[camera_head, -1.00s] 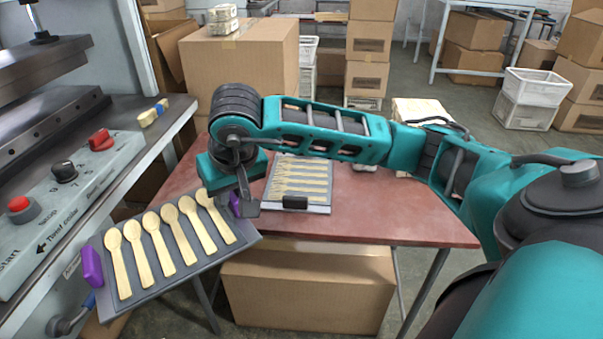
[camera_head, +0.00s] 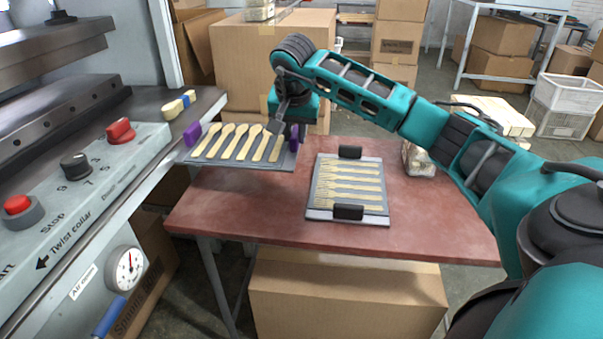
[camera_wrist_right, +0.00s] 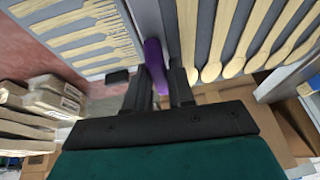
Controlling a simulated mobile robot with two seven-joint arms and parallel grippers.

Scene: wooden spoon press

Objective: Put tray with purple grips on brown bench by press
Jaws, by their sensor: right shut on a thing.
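The grey tray with purple grips (camera_head: 238,164) carries a row of wooden spoons and looks about level. It is at the back left of the brown bench (camera_head: 240,215), close to the press (camera_head: 55,120). My right gripper (camera_head: 285,132) is shut on the purple grip at the tray's right end. In the right wrist view, its fingers (camera_wrist_right: 160,88) stand either side of that purple grip (camera_wrist_right: 155,62). The left purple grip (camera_head: 192,134) is free, beside the press table's edge. I cannot tell whether the tray touches the bench. My left gripper is not in view.
A second tray (camera_head: 313,213) with dark grips and wooden forks lies on the bench, just right of the spoon tray. Wrapped packs (camera_head: 420,160) sit at the bench's right back. A large carton (camera_head: 240,60) stands behind. The bench's front left is clear.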

